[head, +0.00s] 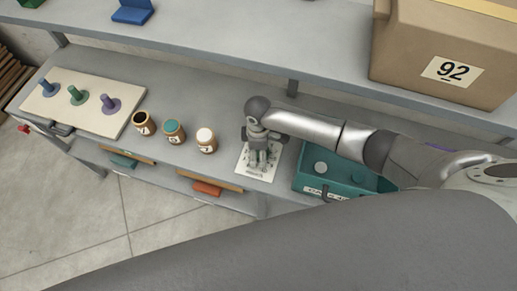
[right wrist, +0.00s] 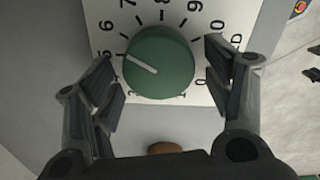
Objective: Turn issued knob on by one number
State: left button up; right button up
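A round green knob (right wrist: 160,62) with a white pointer line sits on a white dial plate (right wrist: 215,12) with black numbers around it. The pointer line points to the left and slightly up, toward about the 5. In the head view the plate (head: 258,176) lies on the grey bench, and my right gripper (head: 262,160) is over it, largely hiding the knob. In the right wrist view my right gripper (right wrist: 168,85) is open, with one finger on each side of the knob. A gap shows at the right finger; contact at the left is unclear. My left gripper is not in view.
Three small jars (head: 174,132) stand left of the plate. A cream board (head: 125,117) with three coloured pegs is farther left. A teal tray (head: 299,180) is close on the right. A shelf with a cardboard box (head: 410,60) marked 92 is above.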

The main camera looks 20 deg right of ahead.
jog(key=shift+r, duration=0.15)
notch_tip(320, 180, up, 7)
jog(key=shift+r, duration=0.1)
dwell(0.4)
jog(key=shift+s, duration=0.1)
dwell(0.4)
